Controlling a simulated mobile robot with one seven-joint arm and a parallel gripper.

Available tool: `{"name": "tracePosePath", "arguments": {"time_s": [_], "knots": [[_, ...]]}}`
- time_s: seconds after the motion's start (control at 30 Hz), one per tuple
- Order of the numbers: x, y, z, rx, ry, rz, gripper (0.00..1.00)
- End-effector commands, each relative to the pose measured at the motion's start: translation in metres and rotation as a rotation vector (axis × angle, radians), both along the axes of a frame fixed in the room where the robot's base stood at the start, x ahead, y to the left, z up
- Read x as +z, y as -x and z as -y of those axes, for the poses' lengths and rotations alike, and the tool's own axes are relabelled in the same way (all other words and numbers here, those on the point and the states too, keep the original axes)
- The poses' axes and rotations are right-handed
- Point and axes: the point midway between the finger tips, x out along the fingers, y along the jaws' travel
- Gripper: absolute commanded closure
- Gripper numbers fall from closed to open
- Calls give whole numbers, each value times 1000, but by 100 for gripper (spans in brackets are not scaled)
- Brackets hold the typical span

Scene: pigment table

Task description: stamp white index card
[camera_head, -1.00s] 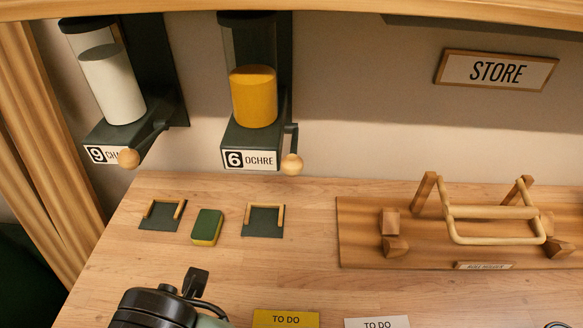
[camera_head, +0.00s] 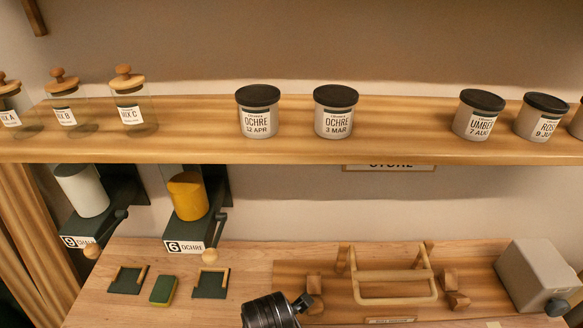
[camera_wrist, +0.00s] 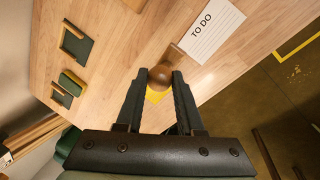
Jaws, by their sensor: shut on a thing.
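A white index card (camera_wrist: 212,29) headed TO DO lies on the wooden counter in the wrist view, ahead and right of my gripper. My gripper (camera_wrist: 160,81) is shut on a round brown knob (camera_wrist: 160,75), which looks like the stamp's handle. What is under the knob is mostly hidden. A yellow patch (camera_wrist: 155,96), probably the yellow card, shows between the fingers below it. In the head view only my dark wrist and part of a finger show at the bottom edge; the fingertips and the held thing are hidden there.
On the counter (camera_head: 95,310) are two dark bracketed pads (camera_head: 127,281) (camera_head: 210,284), a green-yellow sponge (camera_head: 163,290), a wooden holder (camera_head: 390,290) and a grey box (camera_head: 538,272). Ochre (camera_head: 188,197) and white dispensers hang behind. A shelf (camera_head: 200,148) with jars crosses above. The counter ends right of the card.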

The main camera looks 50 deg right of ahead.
Motion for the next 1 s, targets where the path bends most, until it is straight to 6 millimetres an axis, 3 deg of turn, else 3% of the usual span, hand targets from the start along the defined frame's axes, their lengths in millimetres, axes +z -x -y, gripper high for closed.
{"name": "tracePosePath", "arguments": {"time_s": [0.1,0.3,1.0], "knots": [[-12,36,10,-52,-7,-4,99],[-31,69,19,-86,-1,2,99],[-91,73,21,-90,1,5,99]]}}
